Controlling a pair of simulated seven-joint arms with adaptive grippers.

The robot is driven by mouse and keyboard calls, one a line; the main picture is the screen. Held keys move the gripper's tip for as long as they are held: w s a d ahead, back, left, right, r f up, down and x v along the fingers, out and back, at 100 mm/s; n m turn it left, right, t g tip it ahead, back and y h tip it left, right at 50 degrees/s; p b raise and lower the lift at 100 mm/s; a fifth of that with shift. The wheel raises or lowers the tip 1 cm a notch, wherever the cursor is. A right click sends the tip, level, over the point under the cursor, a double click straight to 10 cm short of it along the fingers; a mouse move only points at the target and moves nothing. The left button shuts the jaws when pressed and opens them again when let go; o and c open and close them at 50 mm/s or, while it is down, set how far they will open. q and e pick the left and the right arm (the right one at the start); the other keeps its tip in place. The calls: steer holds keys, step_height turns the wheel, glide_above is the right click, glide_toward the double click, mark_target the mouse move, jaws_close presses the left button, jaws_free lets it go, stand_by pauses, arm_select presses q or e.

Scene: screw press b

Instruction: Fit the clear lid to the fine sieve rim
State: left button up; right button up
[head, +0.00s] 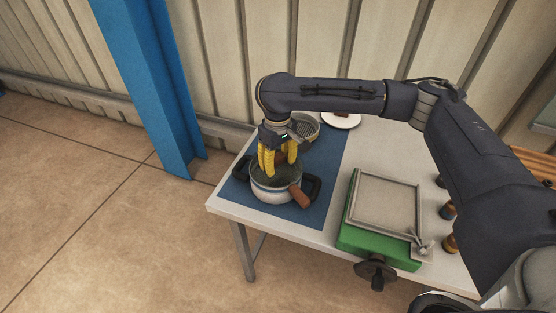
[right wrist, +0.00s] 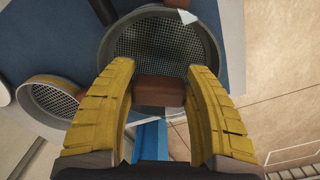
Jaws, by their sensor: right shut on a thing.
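In the right wrist view the fingers are shut on a brown block (right wrist: 158,92), which looks like the clear lid's knob. The clear pane is hard to make out. Below the block is a round rim with fine mesh (right wrist: 160,45). I cannot tell whether the lid touches the rim or hangs just above it. My left gripper is not in view.
A second, coarser sieve (head: 305,127) stands behind the gripper and also shows in the right wrist view (right wrist: 71,101). A white dish (head: 342,121) is farther back. A green press (head: 356,238) with a grey frame stands at the right. The blue mat (head: 322,165) has free room.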

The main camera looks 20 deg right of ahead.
steer(key=shift+f, duration=0.25)
steer(key=o, duration=1.3)
steer(key=shift+r, duration=0.15)
steer(key=shift+r, duration=1.35)
steer(key=shift+r, duration=0.1)
step_height(320, 180, up, 12)
steer(key=shift+f, duration=0.1)
steer(key=shift+a, duration=0.1)
